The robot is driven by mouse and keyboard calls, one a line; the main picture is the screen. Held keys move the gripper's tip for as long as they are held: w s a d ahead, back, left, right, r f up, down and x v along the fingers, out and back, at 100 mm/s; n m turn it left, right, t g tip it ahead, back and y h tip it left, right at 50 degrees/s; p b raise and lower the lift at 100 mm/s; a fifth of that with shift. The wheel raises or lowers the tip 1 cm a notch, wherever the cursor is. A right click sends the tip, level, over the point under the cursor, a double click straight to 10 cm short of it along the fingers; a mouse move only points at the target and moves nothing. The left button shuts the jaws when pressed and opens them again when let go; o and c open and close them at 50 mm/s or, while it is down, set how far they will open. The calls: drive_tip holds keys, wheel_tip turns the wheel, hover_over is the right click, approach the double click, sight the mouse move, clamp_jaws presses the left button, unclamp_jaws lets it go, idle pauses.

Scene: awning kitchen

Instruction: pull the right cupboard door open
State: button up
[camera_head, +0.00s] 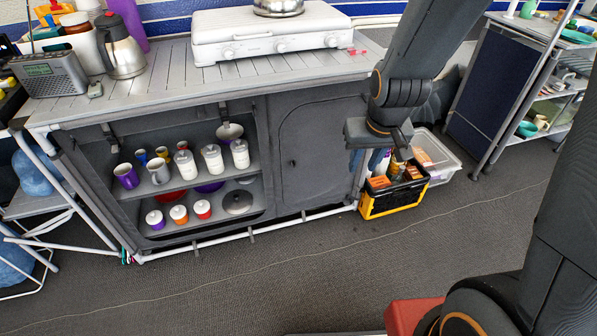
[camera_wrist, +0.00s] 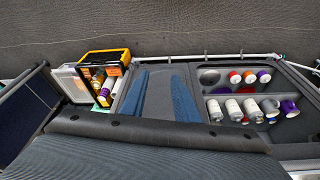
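The right cupboard door (camera_head: 318,150) is a dark grey panel with rounded edges in the front of the cupboard, and it looks shut. A small dark mark, perhaps its pull, shows near its left edge. In the wrist view the door (camera_wrist: 158,92) shows between the two blue fingers of my gripper (camera_wrist: 159,100). The fingers are spread apart with nothing between them. In the head view my gripper (camera_head: 388,150) hangs to the right of the door, near the cupboard's right end and apart from the door. Its fingertips are hard to make out there.
The left compartment (camera_head: 262,165) is open, with cups and jars on its shelves. A black and yellow crate (camera_head: 378,208) and a clear bin (camera_head: 448,172) stand right of the cupboard. A stove (camera_head: 262,48) sits on the top. The floor (camera_head: 270,275) in front is clear.

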drive_tip(key=w+a+f+n+t+y+b, duration=0.1)
drive_tip(key=w+a+f+t+b, duration=0.2)
drive_tip(key=w+f, duration=0.5)
drive_tip(key=w+a+f+t+b, duration=0.1)
drive_tip(key=w+a+f+b, duration=0.2)
drive_tip(key=w+f+b, duration=0.35)
drive_tip(key=n+t+y+b, duration=0.1)
drive_tip(key=t+y+b, duration=0.1)
drive_tip(key=t+b, duration=0.4)
approach(294, 164)
drive_tip(key=b, duration=0.1)
drive_tip(key=shift+y, duration=0.3)
drive_tip(key=shift+d+b+x, duration=0.1)
drive_tip(key=shift+b+x, duration=0.4)
drive_tip(key=shift+x, duration=1.7)
drive_tip(key=shift+d+b+x, duration=0.15)
drive_tip(key=shift+b+x, duration=0.3)
drive_tip(key=shift+x, duration=1.75)
clamp_jaws()
